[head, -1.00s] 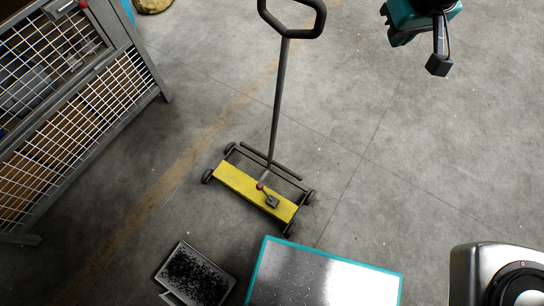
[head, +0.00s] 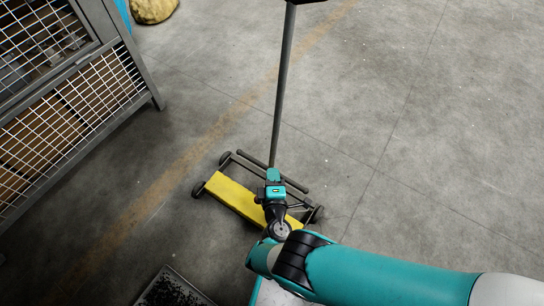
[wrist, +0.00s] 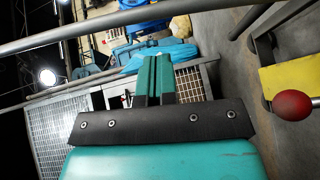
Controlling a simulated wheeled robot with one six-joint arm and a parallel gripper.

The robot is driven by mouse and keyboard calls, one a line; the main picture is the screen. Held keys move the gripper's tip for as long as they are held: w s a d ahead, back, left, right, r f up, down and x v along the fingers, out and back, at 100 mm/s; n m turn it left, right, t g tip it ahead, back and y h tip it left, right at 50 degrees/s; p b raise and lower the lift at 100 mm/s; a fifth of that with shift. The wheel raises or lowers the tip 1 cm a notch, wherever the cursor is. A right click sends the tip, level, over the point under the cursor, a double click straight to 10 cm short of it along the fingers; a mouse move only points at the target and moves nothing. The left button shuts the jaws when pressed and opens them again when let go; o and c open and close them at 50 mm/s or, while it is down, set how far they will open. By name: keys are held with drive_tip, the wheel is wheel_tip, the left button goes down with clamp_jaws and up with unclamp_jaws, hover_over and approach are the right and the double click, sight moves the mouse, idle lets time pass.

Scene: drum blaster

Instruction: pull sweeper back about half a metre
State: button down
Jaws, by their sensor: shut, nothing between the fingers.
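The sweeper is a yellow bar (head: 235,197) on a dark wheeled frame, with a long grey handle (head: 281,90) rising toward the top edge, where its grip is mostly cut off. My gripper (head: 273,174) is over the right half of the sweeper body, close to the handle's foot, and hides part of it. In the wrist view my gripper's teal fingers (wrist: 153,78) are together and empty. The yellow bar (wrist: 291,80) and a red knob (wrist: 292,105) show at the right there, apart from the fingers. I cannot tell whether my gripper touches the sweeper.
A wire-mesh cage (head: 70,115) stands at the left. A tray of black bits (head: 172,290) lies at the bottom edge. A tan sack (head: 152,10) is at the top left. Open concrete floor (head: 440,120) lies to the right of the sweeper.

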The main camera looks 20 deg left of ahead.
drive_tip(key=s+d+f+n+y, duration=0.1)
drive_tip(key=s+f+n+y, duration=0.15)
drive_tip(key=s, duration=0.25)
drive_tip(key=b, duration=1.8)
approach(272, 156)
drive_tip(key=w+a+r, duration=0.3)
drive_tip(key=w+a, duration=0.1)
drive_tip(key=w, duration=0.1)
drive_tip(key=shift+w+r+b, duration=0.2)
drive_tip(key=shift+w+b, duration=0.55)
drive_tip(key=shift+b, duration=0.05)
drive_tip(key=shift+r, duration=0.1)
drive_tip(key=shift+w+y, duration=0.15)
drive_tip(key=shift+y, duration=0.1)
